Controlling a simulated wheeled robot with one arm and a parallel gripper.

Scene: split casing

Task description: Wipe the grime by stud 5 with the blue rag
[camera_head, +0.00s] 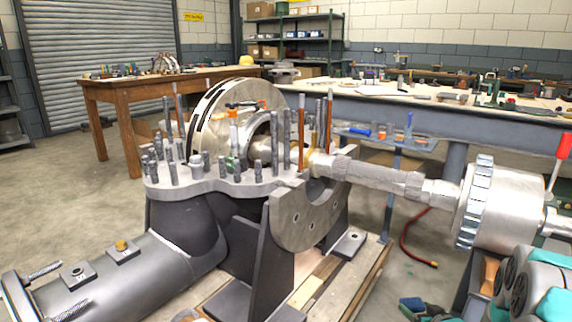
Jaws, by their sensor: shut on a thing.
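The lower half of the split casing (225,186) stands in the middle, with upright grey studs (275,150) along its flange. I can read no stud numbers, so I cannot tell which is stud 5. I cannot make out a clear patch of grime at this size. I see nothing that is surely the blue rag. A small blue-green item (412,304) lies low at the bottom edge, partly cut off, and I cannot tell what it is.
A shaft (375,178) runs right from the casing to a toothed coupling (478,203). A large disc (208,115) stands behind the studs. Tall orange rods (301,120) rise near the shaft. A small blue tray (378,135) holds tools. Benches stand behind; the left floor is open.

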